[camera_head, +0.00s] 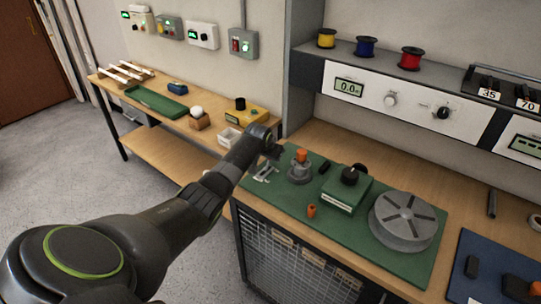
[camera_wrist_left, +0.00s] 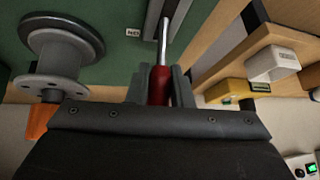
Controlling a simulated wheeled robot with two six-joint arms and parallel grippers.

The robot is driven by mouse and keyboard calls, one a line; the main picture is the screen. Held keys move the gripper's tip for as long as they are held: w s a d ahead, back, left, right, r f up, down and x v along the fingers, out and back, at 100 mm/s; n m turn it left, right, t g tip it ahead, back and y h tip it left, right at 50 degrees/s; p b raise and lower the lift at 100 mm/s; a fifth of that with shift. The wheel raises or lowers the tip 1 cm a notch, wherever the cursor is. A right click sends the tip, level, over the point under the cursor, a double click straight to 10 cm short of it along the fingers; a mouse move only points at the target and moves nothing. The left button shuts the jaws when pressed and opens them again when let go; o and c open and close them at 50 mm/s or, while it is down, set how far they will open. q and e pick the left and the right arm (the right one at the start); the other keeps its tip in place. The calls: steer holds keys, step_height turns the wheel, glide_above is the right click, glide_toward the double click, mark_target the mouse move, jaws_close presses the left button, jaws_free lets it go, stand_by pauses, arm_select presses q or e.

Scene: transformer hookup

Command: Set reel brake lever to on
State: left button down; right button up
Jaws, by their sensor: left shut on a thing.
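My left gripper (camera_head: 272,152) reaches over the left end of the green mat (camera_head: 330,222) on the workbench. In the left wrist view its fingers (camera_wrist_left: 160,84) are shut around the red grip of the brake lever (camera_wrist_left: 159,90). A small white label (camera_wrist_left: 132,32) is beside the bracket, too small to read surely. In the head view my gripper hides the lever's grip. A pale metal fitting (camera_head: 264,173) shows just below the gripper. My right gripper is not in view.
A grey flanged post with an orange part (camera_head: 299,172) stands close right of my left gripper. Beyond are a green box with a black knob (camera_head: 346,192) and a large grey disc (camera_head: 403,220). A side bench with a yellow meter (camera_head: 246,114) is at the left.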

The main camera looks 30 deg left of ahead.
arm_select(q)
steer(key=c, duration=1.3)
jaws_free()
steer(key=v, duration=1.7)
steer(key=shift+s, duration=0.15)
